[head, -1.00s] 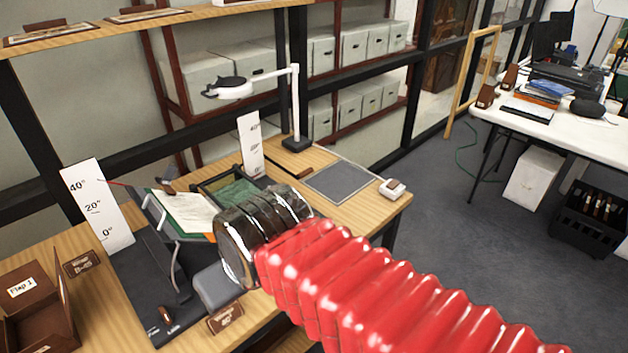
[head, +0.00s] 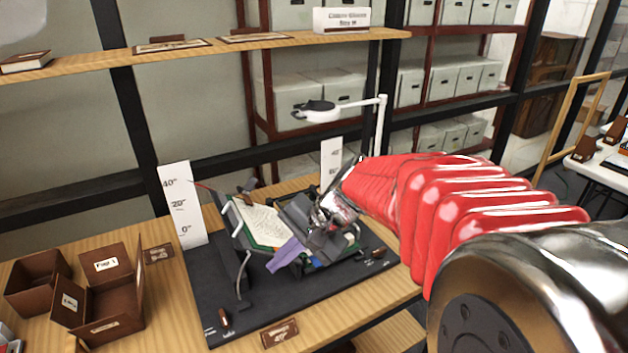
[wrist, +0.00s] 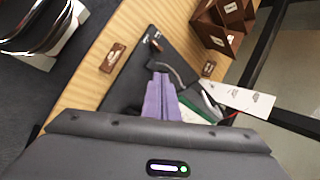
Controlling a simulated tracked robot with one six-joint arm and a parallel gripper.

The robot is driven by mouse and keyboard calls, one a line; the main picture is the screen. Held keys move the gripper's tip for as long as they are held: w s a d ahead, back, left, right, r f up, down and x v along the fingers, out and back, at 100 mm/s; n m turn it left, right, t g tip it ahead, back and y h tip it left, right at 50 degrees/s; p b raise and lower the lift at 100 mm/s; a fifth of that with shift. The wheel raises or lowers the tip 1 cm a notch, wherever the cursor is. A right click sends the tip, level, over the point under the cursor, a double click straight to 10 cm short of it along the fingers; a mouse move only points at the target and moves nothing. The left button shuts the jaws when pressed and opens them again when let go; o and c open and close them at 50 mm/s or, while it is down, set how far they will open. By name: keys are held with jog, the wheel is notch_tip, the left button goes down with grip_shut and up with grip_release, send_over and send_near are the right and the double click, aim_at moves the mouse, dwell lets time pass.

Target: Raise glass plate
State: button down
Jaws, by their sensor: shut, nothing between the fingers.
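A book (head: 259,224) lies open on a dark cradle on a black base board (head: 209,287). A bent grey metal lever (head: 243,280) stands at the cradle's left front; it also shows in the wrist view (wrist: 177,72). My gripper (head: 278,267) is shut and empty, with purple fingers, in front of the book's right side. In the wrist view, its fingers (wrist: 160,78) point toward the board, beside the lever and apart from it. I cannot clearly make out the glass plate; my gripper and wrist hide the cradle's right part.
A white scale board (head: 182,205) stands behind left of the cradle, and another (head: 331,158) behind right. Open brown boxes (head: 112,302) sit at the left. A lamp (head: 320,110) rises behind. A brown label (head: 279,334) lies at the front edge.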

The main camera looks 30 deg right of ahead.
jog(key=w+d+f+m+t+y, duration=0.1)
jog(key=w+d+f+m+t, duration=0.2)
jog(key=w+d+m, duration=0.55)
jog(key=w+d+f+m+t+y, duration=0.1)
jog(key=w+d+f+m+t, duration=0.3)
jog(key=d, duration=0.7)
jog(key=d+f+m+t+h, duration=0.1)
jog(key=d+f+m+h, duration=0.1)
jog(key=d, duration=0.7)
jog(key=s+d+f+m+t+h, duration=0.1)
jog(key=d+f+m+t+h, duration=0.1)
jog(key=d+f+m, duration=0.3)
jog(key=s+d+f+m+t+h, duration=0.1)
jog(key=d+m, duration=0.4)
jog(key=d, duration=0.8)
notch_tip(320, 180, down, 3)
jog(key=shift+r+t+h, duration=0.1)
jog(key=shift+t+h, duration=0.5)
jog(key=shift+h, duration=0.5)
jog(key=w, duration=0.6)
jog(key=w+f, duration=0.1)
jog(key=w, duration=0.1)
jog(key=shift+w+a, duration=0.15)
jog(key=shift+w, duration=0.25)
jog(key=shift+w+f, duration=0.1)
jog(key=shift+w, duration=0.5)
